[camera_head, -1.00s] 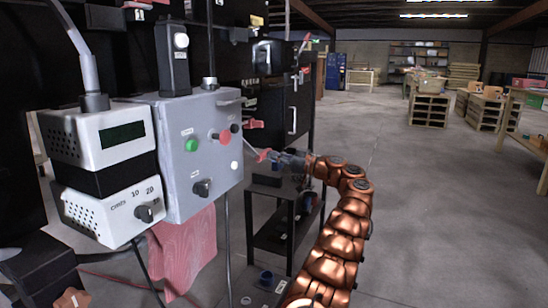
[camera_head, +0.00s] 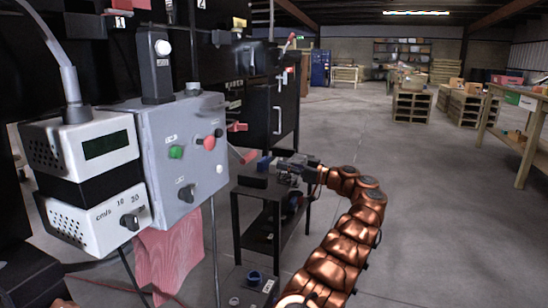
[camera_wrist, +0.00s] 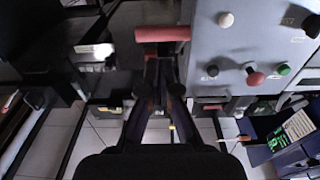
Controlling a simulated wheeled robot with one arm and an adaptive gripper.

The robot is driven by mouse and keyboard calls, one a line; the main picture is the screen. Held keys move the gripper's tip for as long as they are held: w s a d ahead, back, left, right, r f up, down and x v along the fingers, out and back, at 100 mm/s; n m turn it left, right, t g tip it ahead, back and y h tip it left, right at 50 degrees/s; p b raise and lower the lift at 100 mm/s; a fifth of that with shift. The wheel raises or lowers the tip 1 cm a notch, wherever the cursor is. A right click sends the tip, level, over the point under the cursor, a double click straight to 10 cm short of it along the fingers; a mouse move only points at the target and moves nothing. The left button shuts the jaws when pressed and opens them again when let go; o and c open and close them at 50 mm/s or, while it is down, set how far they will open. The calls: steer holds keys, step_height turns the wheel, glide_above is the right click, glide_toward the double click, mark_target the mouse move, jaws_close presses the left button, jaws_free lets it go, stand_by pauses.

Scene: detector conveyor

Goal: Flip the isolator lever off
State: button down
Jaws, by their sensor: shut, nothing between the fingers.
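The grey control box (camera_head: 186,150) stands left of centre in the head view. A red-gripped lever (camera_head: 248,156) sticks out at its right side, slanting down to the right. In the wrist view a red cylindrical grip (camera_wrist: 162,34) lies beside the grey box, just beyond my fingertips. My gripper (camera_head: 277,165) is to the right of the lever in the head view, with a small gap between them. In the wrist view my gripper (camera_wrist: 164,78) has its fingers together with nothing between them. The lever's pivot is not clearly visible.
The box front has a green button (camera_head: 176,152), a red knob (camera_head: 210,142) and a black rotary switch (camera_head: 186,193). Another red handle (camera_head: 236,127) shows just above the lever. A black cart (camera_head: 245,190) stands below my gripper. Open floor lies to the right.

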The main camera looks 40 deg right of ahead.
steer(key=shift+s+d+f, duration=0.5)
steer(key=shift+s+f, duration=0.15)
steer(key=shift+s, duration=0.2)
